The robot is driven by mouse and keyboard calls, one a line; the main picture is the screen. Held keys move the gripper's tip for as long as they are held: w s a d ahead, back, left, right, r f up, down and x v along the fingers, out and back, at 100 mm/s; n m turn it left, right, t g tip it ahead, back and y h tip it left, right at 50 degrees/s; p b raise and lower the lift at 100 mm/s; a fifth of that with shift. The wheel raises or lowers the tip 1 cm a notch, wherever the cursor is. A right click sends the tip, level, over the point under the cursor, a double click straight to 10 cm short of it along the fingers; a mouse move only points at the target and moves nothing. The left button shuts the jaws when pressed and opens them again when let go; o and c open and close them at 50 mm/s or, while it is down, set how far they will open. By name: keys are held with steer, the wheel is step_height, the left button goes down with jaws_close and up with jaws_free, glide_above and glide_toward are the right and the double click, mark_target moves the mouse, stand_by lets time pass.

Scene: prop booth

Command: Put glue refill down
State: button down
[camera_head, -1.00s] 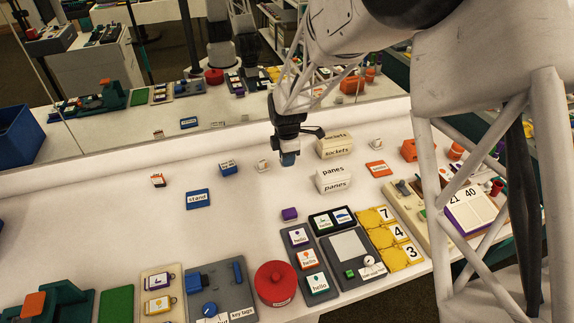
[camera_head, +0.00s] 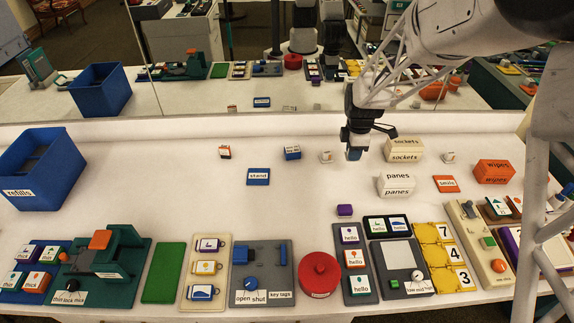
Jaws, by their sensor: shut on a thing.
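My gripper (camera_head: 354,148) is above the back right part of the white table, pointing down. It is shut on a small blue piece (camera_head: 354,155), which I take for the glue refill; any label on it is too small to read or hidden. I cannot tell how far above the table it is. A blue bin (camera_head: 40,190) labelled "refills" stands at the far left. A flat blue plate (camera_head: 258,177) labelled "stand" lies left of my gripper.
Small blocks (camera_head: 292,153) and (camera_head: 326,157) stand left of my gripper. Cream boxes labelled sockets (camera_head: 404,149) and panes (camera_head: 396,185) stand to its right. Devices and trays line the front edge, including a red round pot (camera_head: 319,273). A mirror (camera_head: 230,80) backs the table.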

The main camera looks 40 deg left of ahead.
steer(key=s+a+f, duration=0.1)
steer(key=s+a, duration=0.2)
steer(key=s, duration=0.6)
steer(key=s+a+f, duration=0.1)
steer(key=s+a, duration=0.1)
steer(key=s, duration=0.7)
steer(key=s+a+f, duration=0.2)
steer(key=s+a, duration=0.1)
steer(key=s, duration=0.6)
steer(key=shift+s+a, duration=0.2)
steer(key=shift+a, duration=0.1)
steer(key=shift+w, duration=0.1)
glide_above(258, 176)
steer(key=shift+f, duration=0.75)
steer(key=shift+f, duration=0.1)
steer(key=shift+f, duration=1.7)
steer(key=shift+f, duration=0.1)
steer(key=c, duration=1)
jaws_free()
